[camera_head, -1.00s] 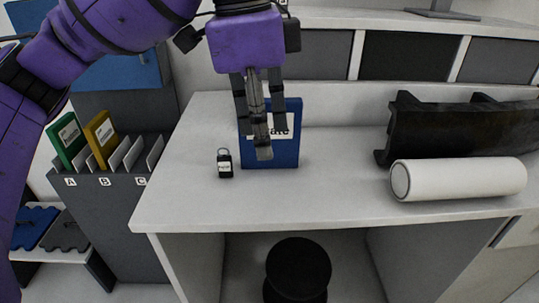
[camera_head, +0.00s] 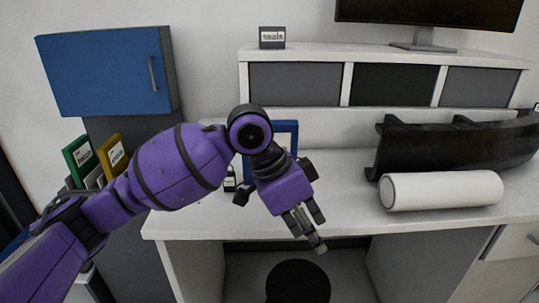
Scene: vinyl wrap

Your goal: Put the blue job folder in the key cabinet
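The blue job folder (camera_head: 288,135) stands upright at the back of the desk. My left arm hides most of it, leaving the top and right edge in view. My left gripper (camera_head: 310,228) hangs in front of the folder near the desk's front edge, pointing down and to the right. Its fingers are straight and spread, with nothing between them. A closed blue wall cabinet (camera_head: 105,72) with a vertical handle at its right side hangs at the upper left; I see no label saying it is the key cabinet. My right gripper is not in view.
Green (camera_head: 78,162) and yellow (camera_head: 111,155) folders stand in a rack at left. A white roll (camera_head: 440,190) and a black bumper-like part (camera_head: 450,147) lie on the desk's right. A black stool (camera_head: 298,282) stands below.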

